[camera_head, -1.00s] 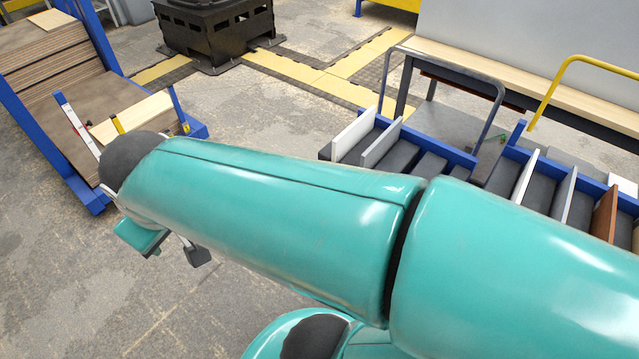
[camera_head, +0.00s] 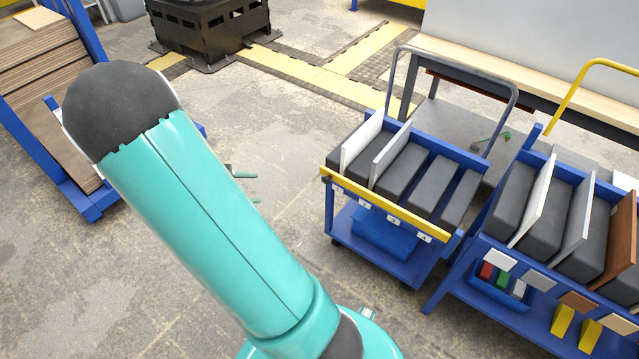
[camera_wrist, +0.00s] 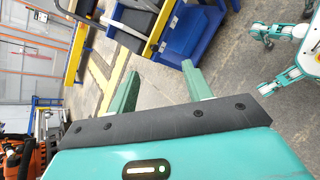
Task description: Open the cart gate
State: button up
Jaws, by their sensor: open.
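The small blue cart (camera_head: 395,262) stands right of centre in the head view, with dark slots on top holding two pale boards. Its gate, a yellow bar (camera_head: 385,203), runs level across the cart's near side, above numbered labels. In the wrist view the yellow bar (camera_wrist: 160,28) and blue cart (camera_wrist: 190,42) show beyond the fingers, turned on their side. My gripper (camera_wrist: 160,78) is open and empty, its two green fingers apart. In the head view only its fingertips (camera_head: 249,187) show past my arm, left of the cart and clear of the bar.
A second blue cart (camera_head: 462,287) with boards and coloured pieces stands close on the right. A blue rack (camera_head: 75,198) with stacked brown boards is at the left. A black crate (camera_head: 210,35) stands at the back. The floor (camera_head: 285,175) left of the small cart is clear.

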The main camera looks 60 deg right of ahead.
jog(key=s+d+f+n+h, duration=0.2)
jog(key=d+f+n+h, duration=0.3)
jog(key=d+f, duration=0.6)
jog(key=n+t+h, duration=0.3)
jog(key=n, duration=0.4)
send_near(325, 182)
jog(key=d, duration=0.2)
jog(key=s+d, duration=0.1)
jog(key=d, duration=0.5)
jog(key=shift+s+d+r, duration=0.1)
jog(key=shift+s, duration=0.1)
grip_shut()
